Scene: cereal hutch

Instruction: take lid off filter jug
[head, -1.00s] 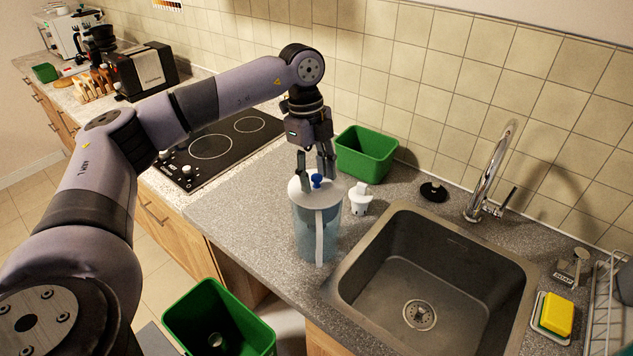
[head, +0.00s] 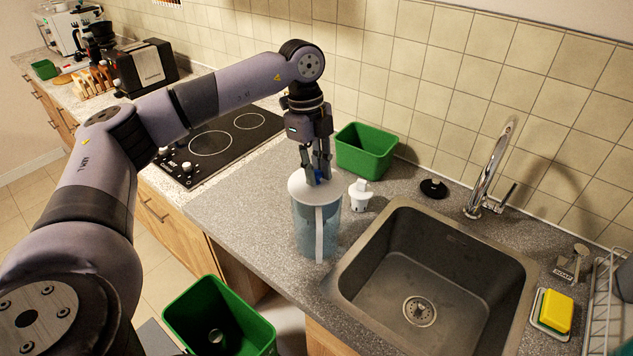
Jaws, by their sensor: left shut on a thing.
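The filter jug (head: 331,238) stands upright on the grey counter, left of the sink. It has a see-through bluish body and a white handle strip facing me. Its white lid (head: 301,187) sits on top. My left gripper (head: 318,180) points down over the lid, its fingers shut on the blue lid knob (head: 320,174), which is mostly hidden between them. My right gripper is not in view.
A white filter piece (head: 360,196) stands just right of the jug. A green bin (head: 366,151) is behind it. The sink (head: 440,270), tap (head: 488,175) and yellow sponge (head: 556,311) are to the right. Another green bin (head: 219,318) is below the counter's front.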

